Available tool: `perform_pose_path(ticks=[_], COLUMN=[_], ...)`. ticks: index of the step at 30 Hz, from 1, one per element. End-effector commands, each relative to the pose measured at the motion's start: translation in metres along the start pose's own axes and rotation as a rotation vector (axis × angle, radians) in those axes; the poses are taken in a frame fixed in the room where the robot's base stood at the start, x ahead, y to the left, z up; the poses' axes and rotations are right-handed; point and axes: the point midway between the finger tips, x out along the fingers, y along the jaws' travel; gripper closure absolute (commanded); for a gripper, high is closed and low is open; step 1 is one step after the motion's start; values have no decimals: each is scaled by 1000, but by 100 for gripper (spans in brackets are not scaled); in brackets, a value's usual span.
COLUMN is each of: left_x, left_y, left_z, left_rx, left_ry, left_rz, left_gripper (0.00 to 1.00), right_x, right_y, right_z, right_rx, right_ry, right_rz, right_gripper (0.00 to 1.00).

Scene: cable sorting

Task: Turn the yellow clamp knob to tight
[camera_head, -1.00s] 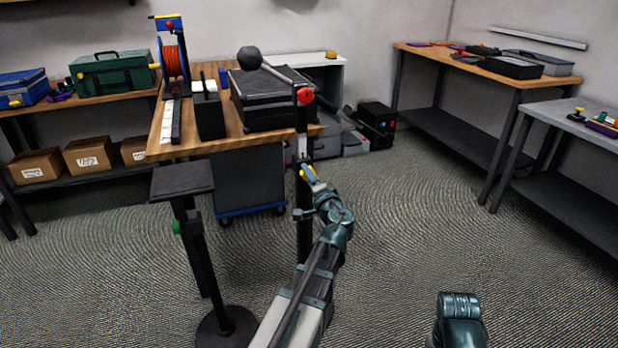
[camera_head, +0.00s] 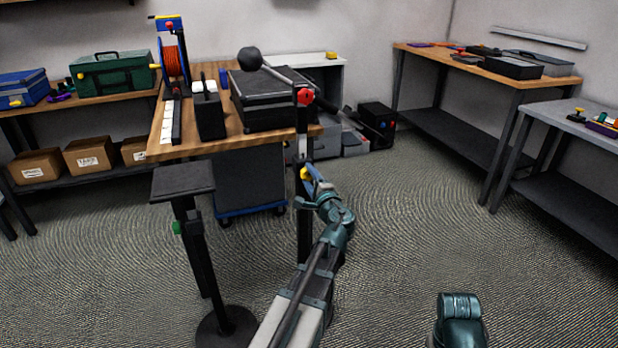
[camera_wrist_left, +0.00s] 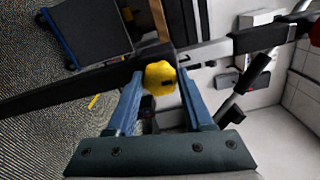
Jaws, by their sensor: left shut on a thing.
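The yellow clamp knob (camera_head: 304,174) is on the black upright post (camera_head: 304,228), below a red knob (camera_head: 305,97). In the left wrist view the yellow knob (camera_wrist_left: 159,75) is round and lobed, with a dark slot-like mark on its face. My left gripper (camera_head: 309,175) reaches the post from the front. In the left wrist view its blue fingers (camera_wrist_left: 159,83) lie on either side of the yellow knob, shut on it. My right arm shows only as a teal part at the bottom of the head view; its gripper is out of view.
A wooden bench (camera_head: 232,143) with a black case (camera_head: 272,100) and an orange cable reel (camera_head: 174,60) stands behind the post. A small black stand (camera_head: 183,180) is left of my left arm. Open floor lies to the right, before the side tables (camera_head: 556,82).

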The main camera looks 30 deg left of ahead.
Motion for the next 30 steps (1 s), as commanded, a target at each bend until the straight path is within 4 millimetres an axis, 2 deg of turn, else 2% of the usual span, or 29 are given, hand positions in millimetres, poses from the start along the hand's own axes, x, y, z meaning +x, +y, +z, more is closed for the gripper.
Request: perform_pose_path(ticks=[10,11,15,30], left_x=[-1,-1,-1,-6], left_y=[1,1,0,1], left_z=[-1,-1,0,3], left_rx=[3,3,2,2], left_ry=[2,2,2,0], left_rz=[1,1,0,0], left_gripper=[100,45,20,18], right_x=[0,0,0,0], right_y=[0,0,0,0], right_z=[0,0,0,0], right_rx=[0,0,0,0], right_ry=[0,0,0,0], right_rz=[0,0,0,0], right_gripper=[50,50,50,50])
